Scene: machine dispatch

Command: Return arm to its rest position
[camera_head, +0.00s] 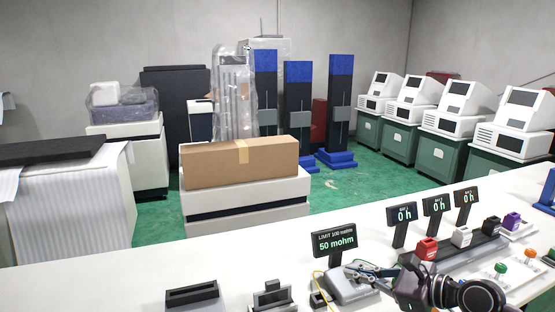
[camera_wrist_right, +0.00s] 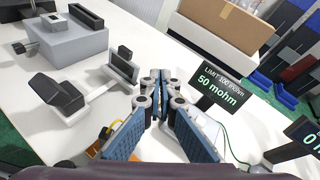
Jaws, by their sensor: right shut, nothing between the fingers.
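My right gripper (camera_head: 352,271) is over the white table (camera_head: 110,285) at the front, its arm coming in from the lower right. Its fingers are closed together with nothing between them. In the right wrist view the blue-padded fingers (camera_wrist_right: 160,82) meet near the middle of the picture. The gripper is at a light grey device (camera_head: 345,287), in front of a display (camera_head: 335,240) reading 50 mohm; whether it touches the device I cannot tell. My left gripper is not in view.
Grey fixtures (camera_head: 192,295) stand left of the gripper. Small displays reading 0 h (camera_head: 402,214) stand to the right, behind a dark rack with a red block (camera_head: 427,248) and a white block (camera_head: 462,236). A purple block (camera_head: 511,220) stands further right. The table's left part is clear.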

